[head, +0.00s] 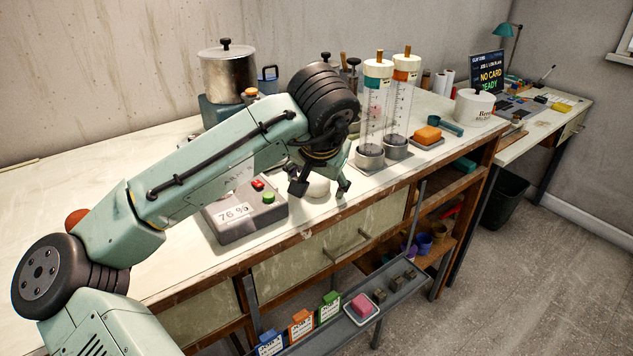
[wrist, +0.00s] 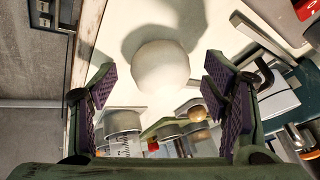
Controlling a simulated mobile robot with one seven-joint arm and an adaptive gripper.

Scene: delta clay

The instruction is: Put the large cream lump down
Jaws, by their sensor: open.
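The large cream lump (head: 318,186) is a round, smooth, pale ball resting on the white bench top, close to the bench's front edge. In the wrist view the lump (wrist: 161,69) lies ahead of and between my two fingers, with a shadow beside it. My gripper (head: 320,188) is open just above and around the lump, its dark finger pads standing apart. In the wrist view my gripper (wrist: 154,90) shows clear gaps between both pads and the lump. The lump's upper part is partly hidden by my wrist in the head view.
A grey box (head: 245,215) reading "76 %" with red and green buttons stands left of the lump. Two clear cylinders (head: 372,110) stand behind to the right. An orange block (head: 427,135) lies on a small tray. A shelf with coloured cards (head: 301,325) and a pink block (head: 362,305) hangs below the front edge.

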